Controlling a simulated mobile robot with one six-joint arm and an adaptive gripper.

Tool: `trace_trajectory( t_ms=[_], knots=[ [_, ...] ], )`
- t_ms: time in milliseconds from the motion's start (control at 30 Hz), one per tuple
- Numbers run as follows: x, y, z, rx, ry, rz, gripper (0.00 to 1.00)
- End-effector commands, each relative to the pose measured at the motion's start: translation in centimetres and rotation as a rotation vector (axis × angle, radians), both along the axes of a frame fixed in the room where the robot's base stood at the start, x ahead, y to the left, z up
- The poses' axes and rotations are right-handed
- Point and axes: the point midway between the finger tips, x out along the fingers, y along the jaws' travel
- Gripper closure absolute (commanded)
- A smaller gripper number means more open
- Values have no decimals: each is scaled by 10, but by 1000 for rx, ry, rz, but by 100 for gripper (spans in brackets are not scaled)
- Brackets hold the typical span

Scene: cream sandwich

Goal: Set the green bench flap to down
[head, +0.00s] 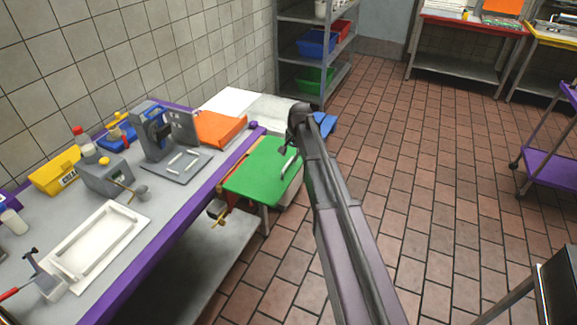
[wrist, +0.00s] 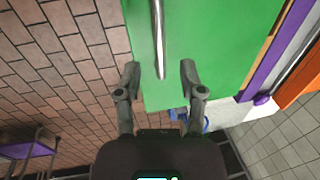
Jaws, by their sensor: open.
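The green bench flap (head: 258,172) extends from the purple-edged end of the bench, looking roughly level with its top. A pale metal bar handle (head: 289,162) is on the flap near its outer side. My gripper (head: 285,149) is over the flap's far outer part, close to the handle. In the wrist view my gripper (wrist: 160,74) is open and empty. The green flap (wrist: 205,45) fills the upper middle there. The handle (wrist: 158,40) points down the picture, its lower end between and just beyond my fingertips. I cannot tell whether they touch the flap.
The bench (head: 172,208) holds a slicer (head: 160,138), a scale (head: 105,175), a white tray (head: 100,245) and several bottles. An orange board (head: 219,128) lies near the flap. Shelving (head: 313,50) stands behind. Tiled floor (head: 420,170) is open to the right.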

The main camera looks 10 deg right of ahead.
Motion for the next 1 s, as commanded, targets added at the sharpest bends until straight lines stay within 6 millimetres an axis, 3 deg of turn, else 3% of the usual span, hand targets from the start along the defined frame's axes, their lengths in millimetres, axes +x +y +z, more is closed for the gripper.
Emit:
trace_trajectory(
  t_ms=[100,400,933,1000],
  knots=[
    [1,2,-14,0,0,0,49],
    [3,5,-31,0,0,1,49],
    [4,6,-34,0,0,1,49],
    [4,6,-34,0,0,1,70]
  ],
)
